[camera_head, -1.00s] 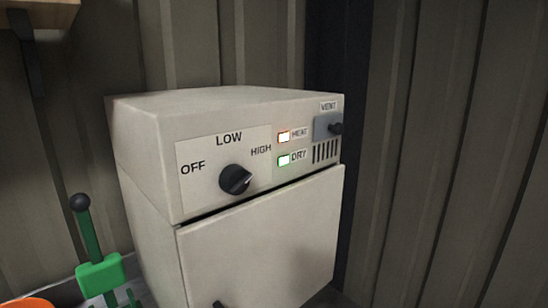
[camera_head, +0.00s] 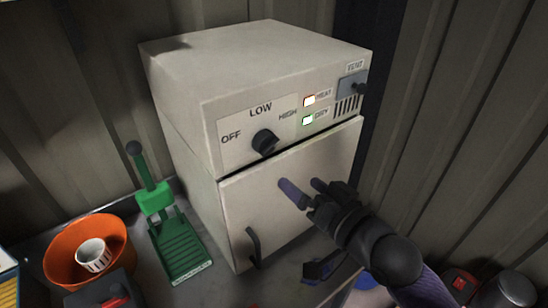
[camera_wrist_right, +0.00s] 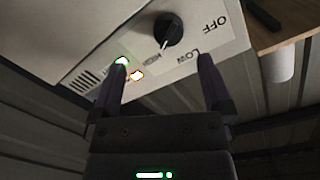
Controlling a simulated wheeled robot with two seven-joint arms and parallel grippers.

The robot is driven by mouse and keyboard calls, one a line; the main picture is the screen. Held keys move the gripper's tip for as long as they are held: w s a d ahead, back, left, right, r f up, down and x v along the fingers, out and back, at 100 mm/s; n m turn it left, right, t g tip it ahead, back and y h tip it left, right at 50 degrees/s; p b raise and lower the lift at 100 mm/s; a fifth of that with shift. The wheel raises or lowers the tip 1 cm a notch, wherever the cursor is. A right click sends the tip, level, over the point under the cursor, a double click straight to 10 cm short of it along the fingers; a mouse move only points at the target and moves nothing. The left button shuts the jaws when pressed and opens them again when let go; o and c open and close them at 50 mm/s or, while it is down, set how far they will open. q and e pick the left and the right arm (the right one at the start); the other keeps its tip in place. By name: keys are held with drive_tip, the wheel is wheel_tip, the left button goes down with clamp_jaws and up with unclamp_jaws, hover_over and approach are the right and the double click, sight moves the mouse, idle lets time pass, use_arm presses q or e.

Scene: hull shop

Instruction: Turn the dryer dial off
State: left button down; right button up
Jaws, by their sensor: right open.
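The dryer dial (camera_head: 265,142) is a black knob on the front panel of the pale dryer (camera_head: 200,80), between OFF, LOW and HIGH labels. In the right wrist view the dial (camera_wrist_right: 170,29) shows a light pointer line toward HIGH. The HEAT light (camera_head: 310,100) glows orange and the DRY light (camera_head: 308,119) glows green. My right gripper (camera_head: 300,185) is open and empty, in front of the dryer door, below and right of the dial, not touching it. My left gripper is not in view.
The door handle (camera_head: 253,246) sticks out low. A green lever tool (camera_head: 178,245) and an orange bowl (camera_head: 62,258) with a white cup (camera_head: 92,256) stand left. Corrugated walls close in behind and right.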

sight(272, 150)
drive_tip(key=shift+t+y, duration=0.3)
drive_tip(key=shift+y, duration=0.1)
drive_tip(key=x, duration=0.3)
drive_tip(key=r+x, duration=0.1)
drive_tip(key=x, duration=0.6)
drive_tip(key=shift+w+r+p, duration=0.2)
drive_tip(key=shift+p, duration=0.2)
drive_tip(key=c, duration=1.2)
